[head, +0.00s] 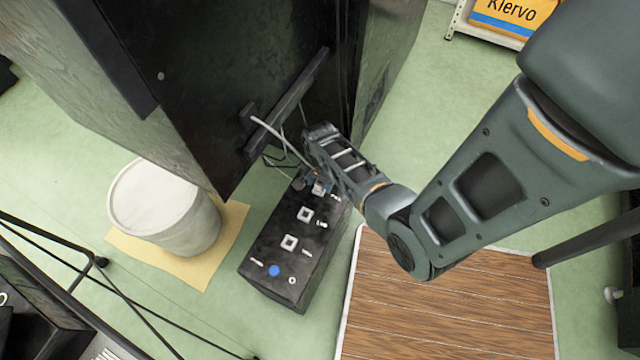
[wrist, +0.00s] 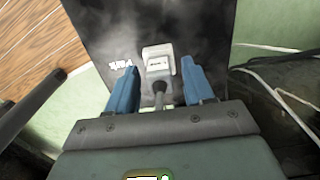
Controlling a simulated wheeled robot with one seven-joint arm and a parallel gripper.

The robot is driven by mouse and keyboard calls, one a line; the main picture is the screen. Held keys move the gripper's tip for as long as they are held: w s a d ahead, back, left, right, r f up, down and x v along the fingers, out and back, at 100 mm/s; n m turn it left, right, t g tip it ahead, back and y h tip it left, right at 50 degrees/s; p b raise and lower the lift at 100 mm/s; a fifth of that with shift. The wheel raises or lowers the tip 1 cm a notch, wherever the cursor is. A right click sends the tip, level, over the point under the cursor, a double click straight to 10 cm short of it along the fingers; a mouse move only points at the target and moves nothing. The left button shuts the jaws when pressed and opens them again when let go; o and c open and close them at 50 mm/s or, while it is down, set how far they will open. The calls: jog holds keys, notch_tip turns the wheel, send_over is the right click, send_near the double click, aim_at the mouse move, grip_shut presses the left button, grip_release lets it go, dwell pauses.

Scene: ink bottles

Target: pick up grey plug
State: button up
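The grey plug (wrist: 158,62) sits at the far end of a black box (head: 268,246), near a printed white label. Its cable runs back from it between my fingers in the wrist view. In the head view the plug (head: 319,188) is small and partly hidden by my gripper (head: 309,182). My gripper also shows in the wrist view (wrist: 160,78), with two blue fingers apart on either side of the plug and cable. Gaps show between both fingers and the plug.
A dark cabinet with a long handle (head: 290,105) stands close beside my gripper. Loose pale cables (wrist: 275,90) lie to the right in the wrist view. A white drum (head: 165,210) stands left, and a wooden platform (head: 450,300) lies right of the box.

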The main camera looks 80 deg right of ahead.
jog(key=c, duration=0.8)
jog(key=shift+r, duration=0.15)
jog(key=shift+r, duration=0.25)
notch_tip(320, 180, up, 4)
jog(key=shift+f+p, duration=0.1)
jog(key=shift+p, duration=0.5)
jog(key=s+d+r, duration=0.6)
jog(key=d, duration=0.4)
jog(key=shift+r, duration=0.25)
